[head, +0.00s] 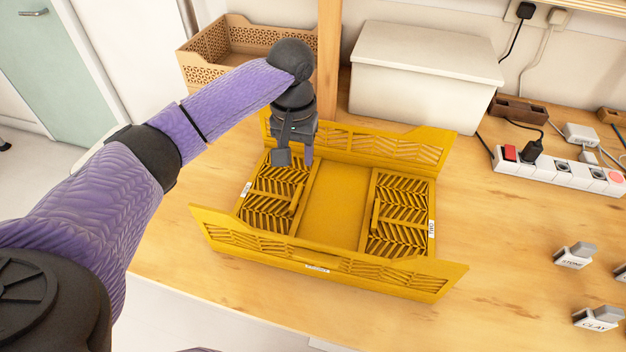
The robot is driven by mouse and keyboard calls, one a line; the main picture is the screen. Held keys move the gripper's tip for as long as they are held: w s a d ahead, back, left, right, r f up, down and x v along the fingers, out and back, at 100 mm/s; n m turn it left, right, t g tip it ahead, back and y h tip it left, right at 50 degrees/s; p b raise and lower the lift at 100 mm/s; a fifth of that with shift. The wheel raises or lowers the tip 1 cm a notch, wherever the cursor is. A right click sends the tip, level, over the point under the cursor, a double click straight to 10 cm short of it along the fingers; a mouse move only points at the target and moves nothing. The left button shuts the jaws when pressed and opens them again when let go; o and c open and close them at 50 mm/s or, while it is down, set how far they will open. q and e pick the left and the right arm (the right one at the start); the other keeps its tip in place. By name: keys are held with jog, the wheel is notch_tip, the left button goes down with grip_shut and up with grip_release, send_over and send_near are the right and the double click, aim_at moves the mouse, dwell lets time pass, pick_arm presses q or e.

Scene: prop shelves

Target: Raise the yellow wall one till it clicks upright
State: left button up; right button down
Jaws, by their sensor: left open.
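The yellow folding crate (335,205) sits on the wooden table. Its long back wall (385,147) and long front wall (330,268) stand up; the front one seems to lean outward. The two short slatted end walls lie folded down flat inside: the left end wall (268,205) and the right end wall (400,215), with bare floor between them. My left gripper (295,160) is open and empty, pointing down over the far part of the left end wall. I cannot tell if it touches the wall. My right gripper is out of view.
A tan perforated crate (197,72) and a white lidded box (425,65) stand behind, with a wooden post (328,60) between. A power strip (560,174) with plugs lies right. Small labelled blocks (574,256) sit front right.

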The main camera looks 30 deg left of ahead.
aim_at(298, 191)
pick_arm(q)
notch_tip(298, 191, down, 9)
jog(key=b, duration=0.4)
jog(key=shift+s, duration=0.15)
jog(key=shift+f, duration=0.3)
jog(key=shift+c, duration=0.5)
grip_shut()
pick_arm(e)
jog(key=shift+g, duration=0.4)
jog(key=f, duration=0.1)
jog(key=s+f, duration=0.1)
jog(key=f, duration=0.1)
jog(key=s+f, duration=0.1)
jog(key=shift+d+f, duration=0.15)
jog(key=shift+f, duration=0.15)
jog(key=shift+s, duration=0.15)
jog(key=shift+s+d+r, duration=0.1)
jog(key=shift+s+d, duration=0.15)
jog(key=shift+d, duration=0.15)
